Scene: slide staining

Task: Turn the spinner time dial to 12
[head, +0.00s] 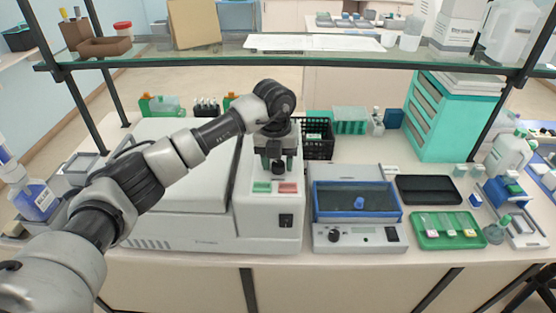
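The spinner (190,205) is the large white machine left of centre on the bench. Its sloped front panel at the right has a green button (262,188), a red button (288,188) and a black switch (286,220). A small dark round knob (278,168), seemingly the time dial, sits above the buttons. My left arm reaches across the spinner, and my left gripper (277,158) points down at the knob, with its fingers close around or just above it. Contact and the dial's setting cannot be made out. My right gripper is out of view.
Right of the spinner stands a device with a blue-rimmed basin (357,202). Beyond it are a black tray (428,190) and a green tray (447,230) with small items. A black basket (319,138) stands behind. A glass shelf (330,54) crosses above the bench.

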